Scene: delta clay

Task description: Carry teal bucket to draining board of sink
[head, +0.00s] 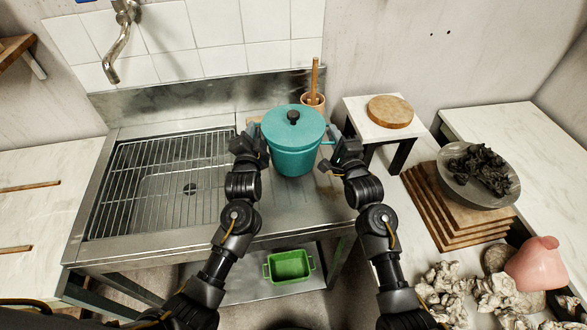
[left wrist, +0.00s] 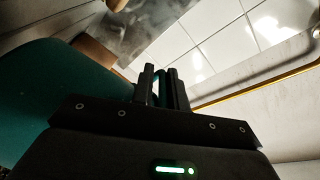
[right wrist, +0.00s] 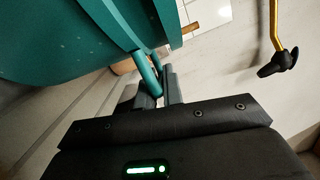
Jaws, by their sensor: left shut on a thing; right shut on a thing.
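The teal bucket (head: 296,150) has a lid with a black knob and appears upright over the metal draining board (head: 235,208) of the sink (head: 170,185). I cannot tell whether its base touches the board. My left gripper (head: 256,136) is shut on the bucket's left handle. In the left wrist view its fingers (left wrist: 165,88) close around the teal handle, beside the bucket wall (left wrist: 40,105). My right gripper (head: 335,148) is shut on the right handle. In the right wrist view its fingers (right wrist: 155,88) hold it against the bucket (right wrist: 70,35).
A wire rack (head: 125,190) covers the basin. A small white table (head: 360,112) stands right, near stacked boards (head: 415,195) and a bowl (head: 455,190). A green tray (head: 289,266) sits below.

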